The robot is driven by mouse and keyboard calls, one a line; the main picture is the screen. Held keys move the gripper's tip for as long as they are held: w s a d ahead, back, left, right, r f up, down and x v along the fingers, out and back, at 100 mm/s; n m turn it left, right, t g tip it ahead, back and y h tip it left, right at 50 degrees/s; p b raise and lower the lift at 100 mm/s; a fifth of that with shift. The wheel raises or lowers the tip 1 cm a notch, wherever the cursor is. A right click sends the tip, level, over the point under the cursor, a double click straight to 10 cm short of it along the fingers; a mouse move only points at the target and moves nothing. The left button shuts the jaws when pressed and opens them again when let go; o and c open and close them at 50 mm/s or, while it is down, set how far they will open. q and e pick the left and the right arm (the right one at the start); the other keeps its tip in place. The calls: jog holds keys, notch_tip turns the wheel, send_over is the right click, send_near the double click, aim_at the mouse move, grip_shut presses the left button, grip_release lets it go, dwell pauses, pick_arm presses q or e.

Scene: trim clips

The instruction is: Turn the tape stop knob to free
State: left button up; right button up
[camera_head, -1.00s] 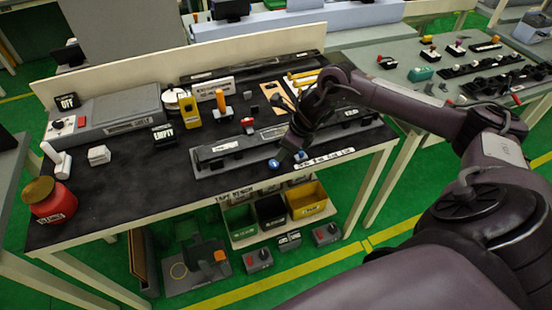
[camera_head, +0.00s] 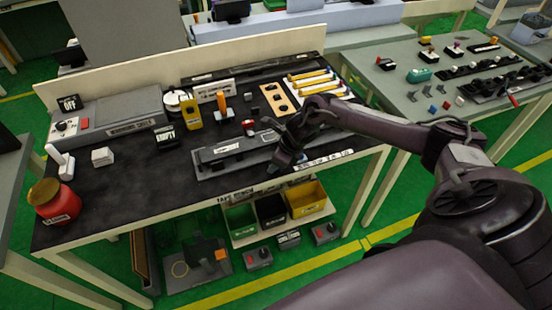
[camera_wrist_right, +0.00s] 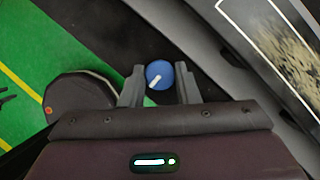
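The blue knob (camera_wrist_right: 159,74) with a white pointer line shows in the right wrist view. Its line slants toward the lower left of that view. My right gripper (camera_wrist_right: 160,90) is open, with one finger on each side of the knob; I cannot tell whether they touch it. In the head view my right gripper (camera_head: 277,165) points down at the front edge of the bench and hides the knob. A printed label strip (camera_head: 324,160) lies just right of it. My left gripper is not in view.
A long grey fixture (camera_head: 235,153) lies just behind the gripper on the black bench top (camera_head: 130,205). A red jar (camera_head: 58,204) and a white-handled tool (camera_head: 60,162) stand at the left. The bench's front left is clear.

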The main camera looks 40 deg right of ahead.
jog(key=c, duration=0.4)
jog(key=shift+c, duration=0.2)
